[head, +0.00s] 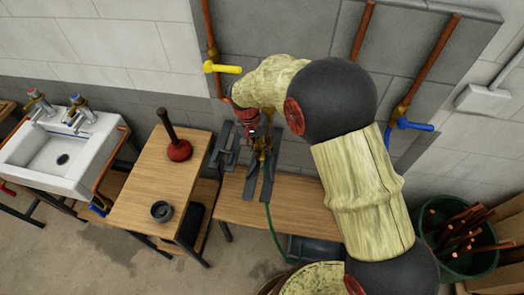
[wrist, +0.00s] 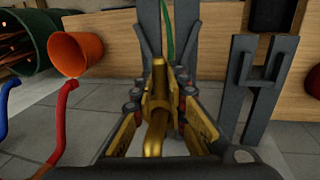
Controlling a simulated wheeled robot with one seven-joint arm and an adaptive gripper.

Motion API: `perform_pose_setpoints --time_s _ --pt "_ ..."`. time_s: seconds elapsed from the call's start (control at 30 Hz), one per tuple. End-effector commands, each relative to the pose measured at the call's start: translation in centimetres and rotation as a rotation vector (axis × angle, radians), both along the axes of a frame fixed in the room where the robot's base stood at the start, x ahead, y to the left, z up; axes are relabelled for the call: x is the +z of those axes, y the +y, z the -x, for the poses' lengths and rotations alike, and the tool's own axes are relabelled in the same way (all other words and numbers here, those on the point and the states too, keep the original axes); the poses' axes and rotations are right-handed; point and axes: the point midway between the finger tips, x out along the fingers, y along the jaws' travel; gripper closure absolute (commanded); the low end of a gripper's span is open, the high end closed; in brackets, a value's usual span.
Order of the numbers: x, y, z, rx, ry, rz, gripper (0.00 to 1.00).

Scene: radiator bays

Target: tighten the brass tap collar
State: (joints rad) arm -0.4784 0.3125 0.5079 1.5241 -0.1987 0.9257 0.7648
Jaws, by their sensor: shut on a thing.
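The brass tap (head: 262,150) stands at the back of the low wooden bench, partly hidden behind my gripper and arm. In the wrist view its brass collar (wrist: 158,103) sits between my fingers, with a curved brass pipe below it. My gripper (wrist: 160,105) is shut on the collar, with a finger pad on each side. In the head view my gripper (head: 250,133) is at the tap, under the bent wrist. The collar's threads and how tight it sits cannot be seen.
Dark grey brackets (wrist: 262,85) stand close beside the tap. A green hose (head: 272,225) hangs from the bench. A wooden table (head: 135,205) with a plunger (head: 178,150) and a dark cup (head: 161,211) stands left. A green bin (head: 470,262) of copper pipes is at right.

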Motion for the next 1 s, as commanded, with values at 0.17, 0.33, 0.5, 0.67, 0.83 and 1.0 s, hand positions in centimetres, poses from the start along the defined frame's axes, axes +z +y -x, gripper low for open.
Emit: perform_pose_setpoints --time_s 0.17,0.33,0.5,0.67,0.83,1.0 --pt "0.2 0.1 -0.2 -0.002 -0.004 -0.003 1.00" --pt "0.2 0.1 -0.2 -0.001 -0.004 -0.003 0.80" --pt "0.1 0.1 -0.1 -0.001 -0.003 -0.003 0.70" --pt "0.1 0.1 -0.1 -0.001 -0.001 -0.002 0.67" --pt "0.1 0.0 0.0 -0.001 -0.001 -0.002 0.67" --pt "1.2 0.3 -0.2 0.000 -0.005 -0.003 0.67"
